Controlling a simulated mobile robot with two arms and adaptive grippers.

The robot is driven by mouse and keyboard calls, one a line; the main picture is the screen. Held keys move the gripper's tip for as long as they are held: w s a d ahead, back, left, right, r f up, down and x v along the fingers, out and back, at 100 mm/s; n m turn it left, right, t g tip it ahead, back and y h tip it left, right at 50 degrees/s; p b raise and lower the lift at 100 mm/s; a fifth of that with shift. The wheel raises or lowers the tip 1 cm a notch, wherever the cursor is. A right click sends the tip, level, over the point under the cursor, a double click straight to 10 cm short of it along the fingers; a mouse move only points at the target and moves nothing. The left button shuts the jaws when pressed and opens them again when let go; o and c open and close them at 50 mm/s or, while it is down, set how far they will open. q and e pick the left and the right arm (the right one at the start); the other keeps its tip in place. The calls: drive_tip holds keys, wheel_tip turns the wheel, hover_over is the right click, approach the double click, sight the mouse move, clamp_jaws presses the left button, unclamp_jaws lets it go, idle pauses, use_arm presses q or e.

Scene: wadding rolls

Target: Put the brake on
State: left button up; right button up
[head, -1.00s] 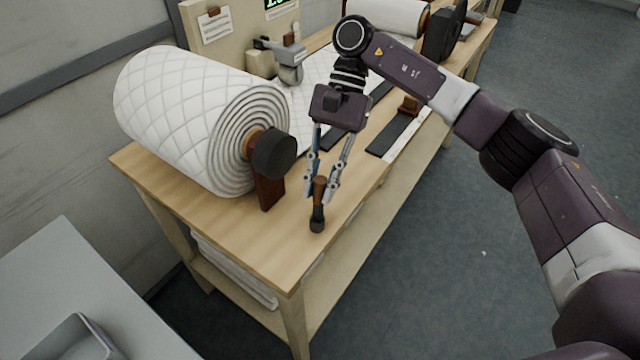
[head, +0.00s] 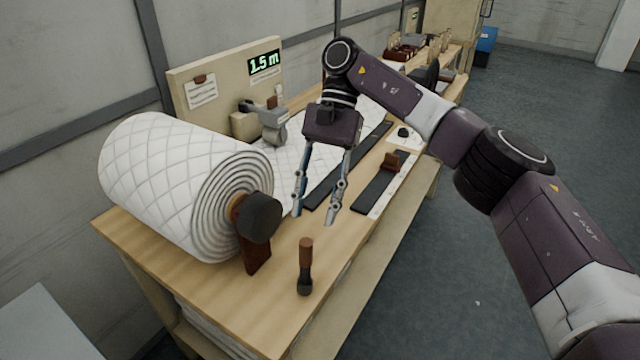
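A large roll of white quilted wadding (head: 170,180) lies on its side on the wooden bench at the left. A dark round hub (head: 260,217) caps its near end, on a reddish-brown support (head: 257,255). A brake lever (head: 305,265), with a brown grip on top and a black lower end, stands in front of the hub near the bench edge. My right gripper (head: 315,204) is open and empty, pointing down, beyond and above the lever and apart from it. I cannot tell whether the brake is engaged. My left gripper is out of view.
A board with a green "1.5 m" display (head: 264,63) stands behind the roll, near a grey measuring wheel (head: 272,126). Dark strips (head: 380,185) and a brown block (head: 390,161) lie farther along the bench (head: 215,300). Floor at the right is clear.

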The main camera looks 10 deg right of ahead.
drive_tip(key=shift+v, duration=2.05)
drive_tip(key=shift+d, duration=0.1)
